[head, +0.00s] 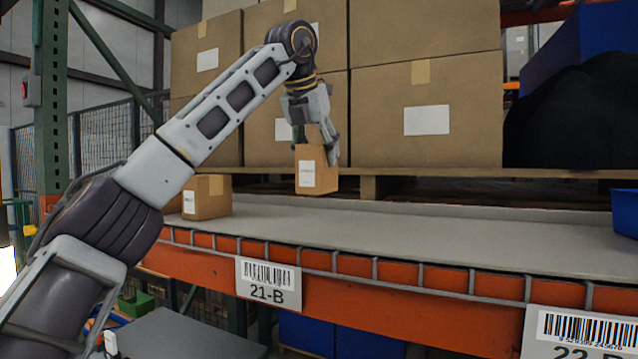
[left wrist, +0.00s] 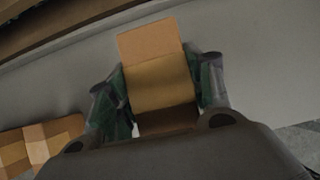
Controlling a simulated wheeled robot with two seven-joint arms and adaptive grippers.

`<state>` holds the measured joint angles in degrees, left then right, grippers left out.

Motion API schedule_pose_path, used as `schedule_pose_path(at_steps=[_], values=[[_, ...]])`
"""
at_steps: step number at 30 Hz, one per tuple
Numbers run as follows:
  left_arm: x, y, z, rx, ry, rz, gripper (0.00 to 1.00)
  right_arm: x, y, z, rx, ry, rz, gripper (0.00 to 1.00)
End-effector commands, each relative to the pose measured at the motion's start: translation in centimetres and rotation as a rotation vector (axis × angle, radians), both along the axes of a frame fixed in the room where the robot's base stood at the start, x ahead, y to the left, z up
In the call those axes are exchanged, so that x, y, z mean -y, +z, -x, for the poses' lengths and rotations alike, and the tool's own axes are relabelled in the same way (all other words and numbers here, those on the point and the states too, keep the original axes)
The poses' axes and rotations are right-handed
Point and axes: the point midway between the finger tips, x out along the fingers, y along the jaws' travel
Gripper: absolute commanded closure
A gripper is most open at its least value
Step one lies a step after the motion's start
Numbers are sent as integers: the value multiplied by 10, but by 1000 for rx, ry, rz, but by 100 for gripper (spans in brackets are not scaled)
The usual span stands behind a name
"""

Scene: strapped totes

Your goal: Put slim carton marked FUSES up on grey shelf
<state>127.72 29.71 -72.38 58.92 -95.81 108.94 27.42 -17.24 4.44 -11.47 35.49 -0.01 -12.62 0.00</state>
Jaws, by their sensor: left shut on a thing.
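My left gripper (head: 318,146) is shut on a small slim brown carton (head: 316,172) with a white label; the print is too small to read surely. The carton hangs roughly upright above the grey shelf (head: 400,232), and a gap seems to show below it. In the left wrist view the carton (left wrist: 160,82) sits between the two fingers (left wrist: 160,92), with the grey shelf surface around it. A second small carton (head: 208,198) with a white label, also unreadable, stands on the shelf at the left. My right gripper is not in view.
Large taped boxes (head: 425,112) on a wooden pallet (head: 480,182) stand behind the shelf. An orange beam (head: 400,303) with a wire lip runs along its front. A blue bin (head: 625,212) is at the far right. The shelf's middle and right are clear.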

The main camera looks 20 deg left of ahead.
Motion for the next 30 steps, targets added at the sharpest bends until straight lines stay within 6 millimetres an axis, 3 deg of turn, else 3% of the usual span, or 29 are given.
schedule_pose_path(at_steps=[7, 23, 30], values=[[0, -18, 0, 2, 0, 0, 82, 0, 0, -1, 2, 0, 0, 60], [0, -24, 0, 1, -1, -1, 82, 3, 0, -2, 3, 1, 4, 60], [0, -39, 0, 0, -1, -1, 82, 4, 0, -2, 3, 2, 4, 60]])
